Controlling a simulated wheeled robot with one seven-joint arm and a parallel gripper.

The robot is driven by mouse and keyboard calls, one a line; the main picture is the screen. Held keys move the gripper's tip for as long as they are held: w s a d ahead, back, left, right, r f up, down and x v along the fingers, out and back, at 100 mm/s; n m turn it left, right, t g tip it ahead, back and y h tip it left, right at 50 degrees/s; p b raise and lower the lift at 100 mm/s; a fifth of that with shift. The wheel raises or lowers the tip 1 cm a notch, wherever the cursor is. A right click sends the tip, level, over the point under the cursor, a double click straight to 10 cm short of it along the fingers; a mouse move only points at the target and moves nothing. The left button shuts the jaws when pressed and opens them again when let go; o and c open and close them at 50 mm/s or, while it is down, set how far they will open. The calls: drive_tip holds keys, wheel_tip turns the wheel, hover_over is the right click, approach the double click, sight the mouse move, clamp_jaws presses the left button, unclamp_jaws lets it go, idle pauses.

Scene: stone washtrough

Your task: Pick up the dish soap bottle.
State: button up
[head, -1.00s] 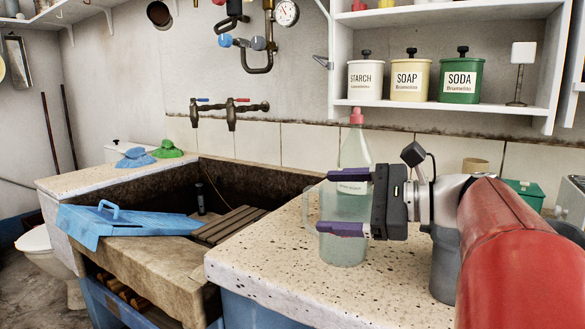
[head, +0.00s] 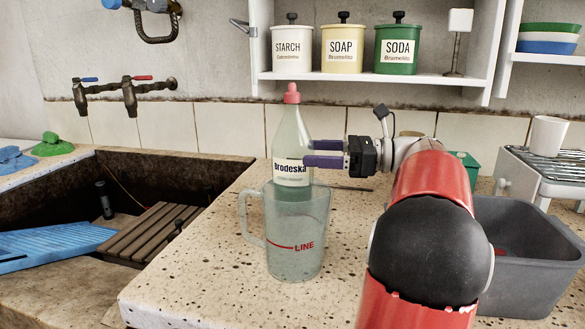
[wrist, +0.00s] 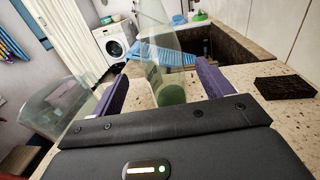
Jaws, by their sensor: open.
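The dish soap bottle (head: 293,135) is clear with a pink cap, a white "Brodeska" label and green liquid low down. It stands upright on the speckled counter, behind a clear measuring jug (head: 296,255) that covers its lower part. My gripper (head: 306,153) is open at the height of the bottle's label, reaching in from the right. In the wrist view the bottle (wrist: 158,50) stands ahead, in the gap between my two purple fingers (wrist: 160,85). The jaws are not closed on it. Whether a finger touches it I cannot tell.
The jug (wrist: 70,105) is close beside my left finger in the wrist view. A flat dark block (wrist: 284,88) lies right of the fingers. The stone trough (head: 60,190) is left of the counter, a grey tub (head: 530,265) right. A shelf (head: 370,82) with canisters hangs above.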

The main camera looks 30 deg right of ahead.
sight(292, 151)
drive_tip(key=x, duration=0.5)
drive_tip(key=shift+w, duration=0.4)
drive_tip(key=c, duration=1.2)
drive_tip(key=shift+c, duration=0.3)
drive_tip(key=shift+r, duration=0.15)
